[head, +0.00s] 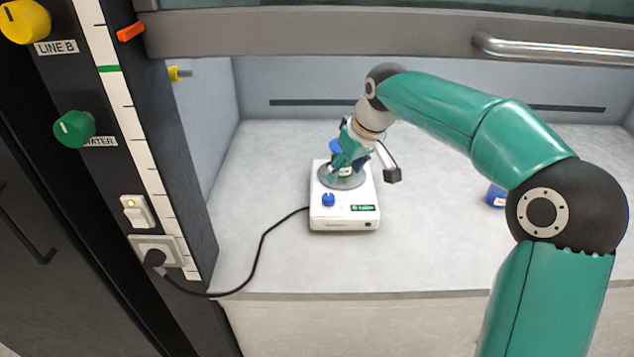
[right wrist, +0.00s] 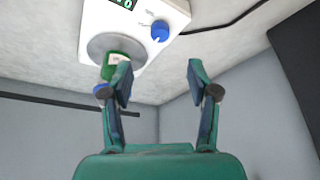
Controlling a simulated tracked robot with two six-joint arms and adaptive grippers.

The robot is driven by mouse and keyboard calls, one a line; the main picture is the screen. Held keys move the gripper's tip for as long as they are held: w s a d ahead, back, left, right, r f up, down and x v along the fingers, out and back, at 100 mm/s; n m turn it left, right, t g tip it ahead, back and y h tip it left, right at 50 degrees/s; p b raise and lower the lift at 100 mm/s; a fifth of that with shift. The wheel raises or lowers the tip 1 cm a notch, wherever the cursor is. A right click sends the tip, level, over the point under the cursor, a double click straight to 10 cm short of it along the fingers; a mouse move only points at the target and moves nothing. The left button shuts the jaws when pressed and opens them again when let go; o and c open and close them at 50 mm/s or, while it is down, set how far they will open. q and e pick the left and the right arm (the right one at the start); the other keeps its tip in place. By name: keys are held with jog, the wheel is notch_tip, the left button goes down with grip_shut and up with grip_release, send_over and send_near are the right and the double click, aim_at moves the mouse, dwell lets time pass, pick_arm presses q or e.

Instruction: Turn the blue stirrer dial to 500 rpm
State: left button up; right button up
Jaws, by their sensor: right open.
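The white stirrer (head: 343,222) stands on the hood floor, with a blue dial (head: 328,200) on the left of its front face and a small green display (head: 363,208) to the right. The dial also shows in the right wrist view (right wrist: 160,31), with a white mark; the display's reading is too small to tell. A green bottle (right wrist: 117,60) with a blue cap stands on the stirrer's round plate (right wrist: 96,47). My right gripper (right wrist: 158,82) is open and empty, its fingers apart near the bottle and clear of the dial. In the head view it partly hides the bottle. My left gripper is out of view.
A black cable (head: 262,252) runs from the stirrer to a wall socket (head: 155,252). A blue-capped item (head: 495,196) is partly hidden behind my right arm. The raised sash (head: 330,36) crosses above. The floor before the stirrer is clear.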

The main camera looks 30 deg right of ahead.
aim_at(329, 197)
jog(key=x, duration=1.2)
jog(key=shift+w+f+p, duration=0.1)
jog(key=shift+w+p, duration=0.15)
jog(key=shift+p, duration=0.1)
jog(key=shift+c, duration=0.4)
grip_shut()
